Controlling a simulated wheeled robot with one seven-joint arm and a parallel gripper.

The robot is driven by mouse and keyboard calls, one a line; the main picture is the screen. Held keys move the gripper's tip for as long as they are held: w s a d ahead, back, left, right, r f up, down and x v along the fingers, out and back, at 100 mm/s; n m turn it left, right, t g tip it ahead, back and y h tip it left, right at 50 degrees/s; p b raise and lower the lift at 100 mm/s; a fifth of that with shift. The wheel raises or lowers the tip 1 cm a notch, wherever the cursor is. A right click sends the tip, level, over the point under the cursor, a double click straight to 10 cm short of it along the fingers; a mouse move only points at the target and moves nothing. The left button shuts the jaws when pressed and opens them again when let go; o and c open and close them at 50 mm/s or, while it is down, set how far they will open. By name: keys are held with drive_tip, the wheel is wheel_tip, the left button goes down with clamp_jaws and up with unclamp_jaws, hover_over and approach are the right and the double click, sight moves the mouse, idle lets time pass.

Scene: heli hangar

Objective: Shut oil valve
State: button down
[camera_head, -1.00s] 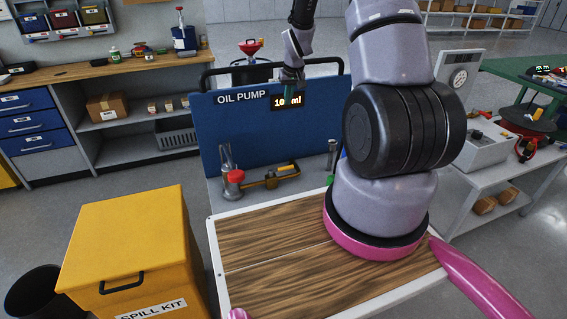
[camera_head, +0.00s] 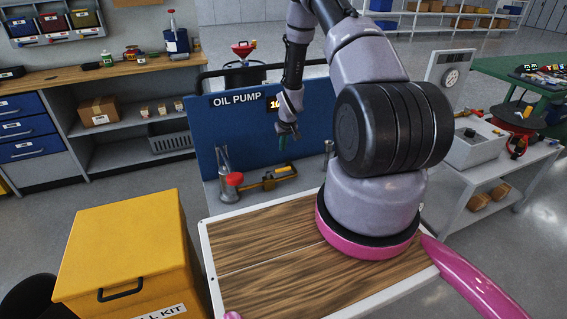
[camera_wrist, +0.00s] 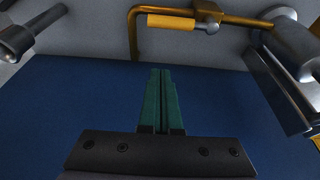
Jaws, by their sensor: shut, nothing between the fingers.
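The oil pump panel (camera_head: 235,130) is blue, with an "OIL PUMP" label and a display partly hidden by my arm. At its foot is a brass valve assembly (camera_head: 268,185) with a yellow-sleeved handle (camera_head: 284,171). A red knob (camera_head: 234,179) stands at its left end. In the wrist view, the yellow sleeve (camera_wrist: 170,22) sits on a bent brass bar beyond my fingertips. My gripper (camera_head: 283,143) has green fingers. It hangs in front of the panel, above the handle and apart from it. The fingers (camera_wrist: 160,75) are shut and empty.
A metal post (camera_head: 328,150) stands right of the valve. My arm covers the panel's right part. A yellow spill kit box (camera_head: 125,240) is at front left. A grey trolley (camera_head: 500,160) stands at right.

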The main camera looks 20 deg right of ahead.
drive_tip(key=x, duration=1)
drive_tip(key=shift+f, duration=0.2)
drive_tip(key=shift+s+r, duration=0.3)
drive_tip(key=shift+s, duration=0.7)
drive_tip(key=shift+s+r, duration=0.3)
drive_tip(key=shift+s, duration=0.7)
drive_tip(key=shift+s+m, duration=0.45)
drive_tip(key=shift+m, duration=0.25)
drive_tip(key=shift+s+m+h, duration=0.3)
drive_tip(key=shift+m, duration=0.1)
drive_tip(key=s+a+m+g+h, duration=0.3)
drive_tip(key=s+a+m, duration=0.3)
drive_tip(key=m, duration=0.9)
drive_tip(key=shift+s, duration=0.85)
drive_tip(key=shift+a, duration=0.25)
